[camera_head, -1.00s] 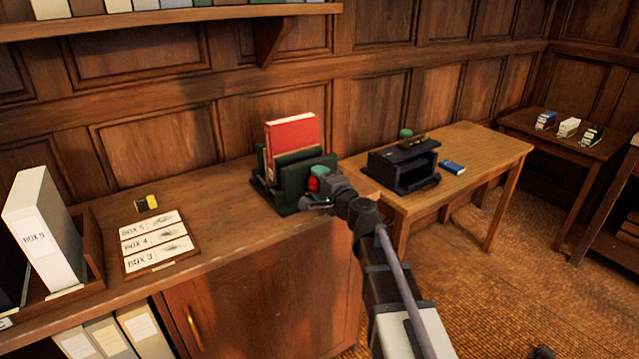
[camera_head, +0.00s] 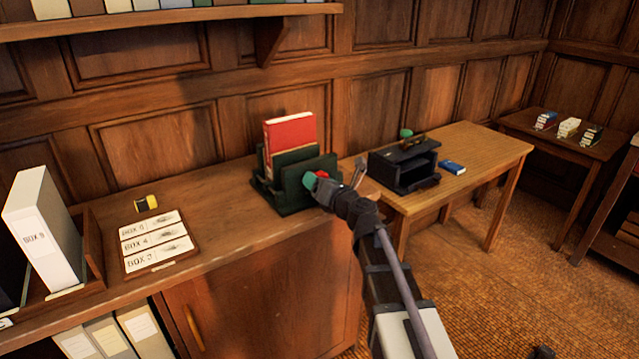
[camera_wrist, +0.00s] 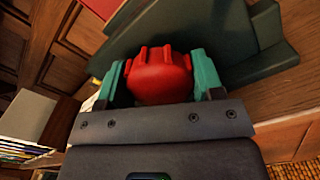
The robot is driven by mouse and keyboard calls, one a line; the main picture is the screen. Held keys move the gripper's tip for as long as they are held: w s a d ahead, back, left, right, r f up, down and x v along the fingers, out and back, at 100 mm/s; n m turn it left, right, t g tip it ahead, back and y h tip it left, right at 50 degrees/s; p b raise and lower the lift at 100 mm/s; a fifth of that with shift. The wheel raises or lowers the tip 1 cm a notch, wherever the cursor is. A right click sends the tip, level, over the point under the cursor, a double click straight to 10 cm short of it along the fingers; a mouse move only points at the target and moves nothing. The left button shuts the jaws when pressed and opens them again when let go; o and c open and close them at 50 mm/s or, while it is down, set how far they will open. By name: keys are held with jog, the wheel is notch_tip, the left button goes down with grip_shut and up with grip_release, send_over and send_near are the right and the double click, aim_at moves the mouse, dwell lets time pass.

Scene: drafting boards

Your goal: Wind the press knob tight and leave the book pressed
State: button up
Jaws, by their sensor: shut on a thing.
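The dark green book press (camera_head: 297,182) stands on the wooden cabinet top. A red book (camera_head: 290,135) stands upright in it, between its green plates. The red lobed knob (camera_wrist: 160,76) is on the front of the press and fills the space between my gripper's teal fingertips (camera_wrist: 158,78) in the wrist view. My gripper (camera_head: 318,181) is shut on the knob, with one finger on each side. In the head view, my gripper covers most of the knob. The wrist view shows the press (camera_wrist: 195,40) behind it.
A label board (camera_head: 152,240), a small yellow-and-black item (camera_head: 146,203) and a tray with a white box file (camera_head: 42,225) are to the left. A table (camera_head: 480,160) with a black device (camera_head: 402,165) stands to the right. A shelf hangs above.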

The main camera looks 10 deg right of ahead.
jog(key=m, duration=0.5)
jog(key=shift+m, duration=0.4)
jog(key=m, duration=0.4)
jog(key=shift+m, duration=0.4)
jog(key=o, duration=0.9)
jog(key=n, duration=0.8)
jog(key=c, duration=0.9)
jog(key=m, duration=0.4)
